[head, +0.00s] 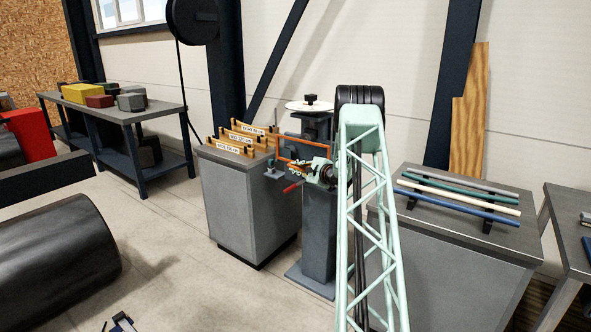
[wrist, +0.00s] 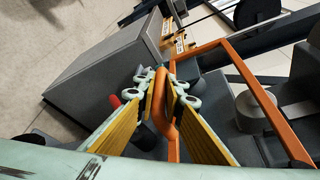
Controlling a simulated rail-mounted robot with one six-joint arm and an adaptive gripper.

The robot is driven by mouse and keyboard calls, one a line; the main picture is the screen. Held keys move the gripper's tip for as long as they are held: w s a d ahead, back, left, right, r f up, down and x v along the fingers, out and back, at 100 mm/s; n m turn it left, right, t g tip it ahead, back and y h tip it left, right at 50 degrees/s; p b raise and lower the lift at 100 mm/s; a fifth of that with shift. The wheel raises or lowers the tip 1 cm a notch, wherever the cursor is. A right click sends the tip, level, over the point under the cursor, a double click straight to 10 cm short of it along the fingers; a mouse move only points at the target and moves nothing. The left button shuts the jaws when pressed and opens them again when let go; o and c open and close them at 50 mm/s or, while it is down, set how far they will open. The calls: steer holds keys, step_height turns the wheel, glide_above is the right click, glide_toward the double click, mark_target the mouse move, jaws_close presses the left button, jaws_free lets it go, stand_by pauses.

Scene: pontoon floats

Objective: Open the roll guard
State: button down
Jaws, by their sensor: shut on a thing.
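The roll guard (wrist: 258,88) is an orange frame on the dark machine, with a rounded orange bar (wrist: 171,128) on its near side. In the head view the guard (head: 301,141) stands in front of the machine's column, partly covered by my arm. My gripper (wrist: 166,90) has its yellow-padded fingers on both sides of the rounded bar and is shut on it. In the head view my gripper (head: 318,172) is small, at the guard's lower edge. How far the guard is swung is hard to tell.
A red-handled lever (head: 292,187) sticks out beside my gripper. A grey cabinet (head: 245,205) with labelled racks stands left of the machine. A bench (head: 450,222) with several coloured rods stands at right. A dark roll (head: 55,250) lies at left. The floor between is mostly clear.

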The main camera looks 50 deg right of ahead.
mark_target(296, 144)
step_height(296, 144, up, 12)
steer(key=shift+r+b, duration=0.1)
steer(key=shift+b, duration=0.5)
steer(key=c, duration=2.7)
jaws_free()
steer(key=shift+v, duration=6)
